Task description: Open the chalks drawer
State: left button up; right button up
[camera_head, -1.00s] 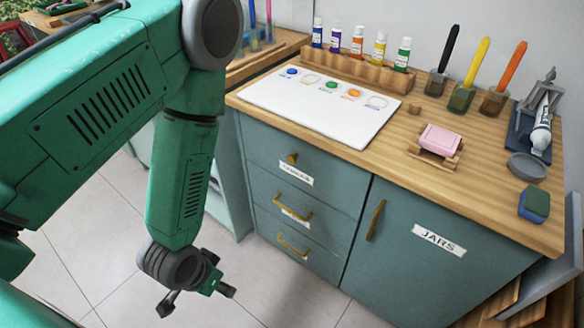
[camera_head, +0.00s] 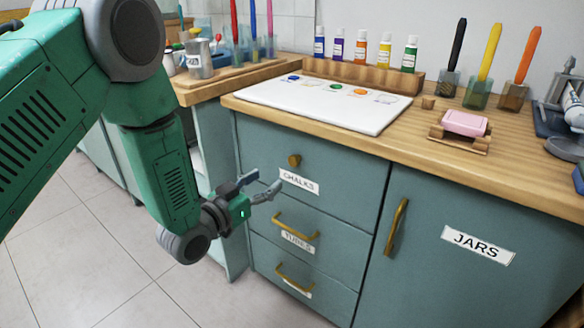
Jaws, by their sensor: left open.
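The chalks drawer (camera_head: 345,184) is the top drawer of the blue-grey cabinet, and it is shut. It has a round brass knob (camera_head: 294,160) and a white label (camera_head: 299,181) reading CHALKS just below the knob. My left gripper (camera_head: 264,184) is open and empty. In the picture it is just left of and a little below the knob, with its fingers pointing right toward the drawer front. I cannot tell whether a fingertip touches the front. My right gripper is not in view.
Below are two shut drawers with brass bar handles (camera_head: 296,227). A door labelled JARS (camera_head: 478,244) is at right. The worktop holds a white board (camera_head: 325,107), paint bottles (camera_head: 360,50), pink soap (camera_head: 464,123) and crayons in glass holders. Tiled floor (camera_head: 60,250) is clear at left.

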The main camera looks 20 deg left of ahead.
aim_at(292, 163)
pick_arm(q)
jog(key=b+x, duration=0.2)
jog(key=x, duration=0.9)
jog(key=shift+w+f+b, duration=0.15)
jog(key=shift+b, duration=0.25)
grip_shut()
